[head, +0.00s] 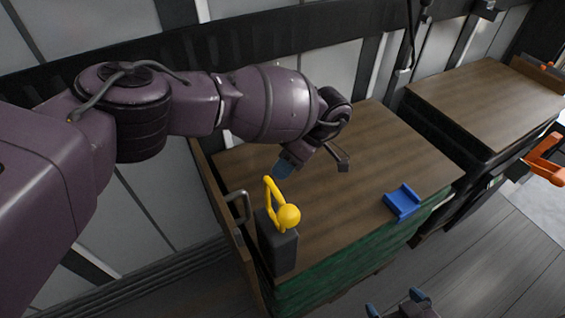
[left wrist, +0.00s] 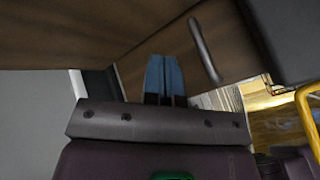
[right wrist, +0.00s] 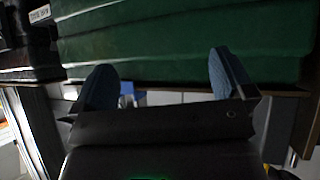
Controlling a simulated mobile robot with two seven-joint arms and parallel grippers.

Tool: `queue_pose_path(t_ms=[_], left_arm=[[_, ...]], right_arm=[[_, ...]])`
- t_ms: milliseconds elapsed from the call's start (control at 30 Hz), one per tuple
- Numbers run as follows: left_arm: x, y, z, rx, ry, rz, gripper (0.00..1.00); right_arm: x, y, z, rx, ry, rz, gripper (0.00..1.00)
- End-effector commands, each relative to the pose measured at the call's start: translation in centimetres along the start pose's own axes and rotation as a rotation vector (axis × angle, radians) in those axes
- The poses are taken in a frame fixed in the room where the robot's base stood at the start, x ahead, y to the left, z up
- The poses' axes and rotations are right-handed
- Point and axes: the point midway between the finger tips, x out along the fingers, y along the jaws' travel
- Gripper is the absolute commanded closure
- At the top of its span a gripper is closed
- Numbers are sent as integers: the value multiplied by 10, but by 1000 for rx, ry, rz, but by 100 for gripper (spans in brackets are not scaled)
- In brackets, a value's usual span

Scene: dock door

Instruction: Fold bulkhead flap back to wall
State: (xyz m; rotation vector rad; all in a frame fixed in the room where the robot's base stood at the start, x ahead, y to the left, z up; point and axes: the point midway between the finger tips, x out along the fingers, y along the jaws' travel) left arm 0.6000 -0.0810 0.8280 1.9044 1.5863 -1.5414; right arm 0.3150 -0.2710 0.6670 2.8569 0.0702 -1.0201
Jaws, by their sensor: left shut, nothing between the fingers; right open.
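The bulkhead flap (head: 226,220) looks like a brown wooden panel, standing roughly upright along the left end of a wood-topped block. Its metal handle (head: 240,205) shows on the side toward the block; the flap's handle also shows in the left wrist view (left wrist: 205,50). My left gripper (head: 284,168) is shut and empty, with blue fingertips over the block's top, right of the handle and apart from it. In the left wrist view its closed fingers (left wrist: 165,75) lie before a brown surface. My right gripper (head: 396,303) is open and empty, low in front of the block.
A yellow lever with a ball knob (head: 288,216) stands on a dark box (head: 278,244) near the handle. A blue bracket (head: 402,202) lies at the block's right front. The green block side (right wrist: 160,45) faces my right gripper. An orange clamp (head: 545,158) is far right.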

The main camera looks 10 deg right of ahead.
Motion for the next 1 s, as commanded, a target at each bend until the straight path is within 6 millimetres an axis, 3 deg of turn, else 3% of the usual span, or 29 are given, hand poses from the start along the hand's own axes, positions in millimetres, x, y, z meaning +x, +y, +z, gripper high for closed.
queue_pose_path(t_ms=[367, 633, 1000], left_arm=[[68, 0, 0, 0, -1, -3, 100], [79, -30, -2, -1, 1, 2, 100], [85, -35, 0, 0, -1, -1, 100]], right_arm=[[1, 0, -2, -1, 4, 0, 0], [-4, 2, -21, -1, 38, 3, 0], [-5, -1, -17, 3, 28, 0, 0]])
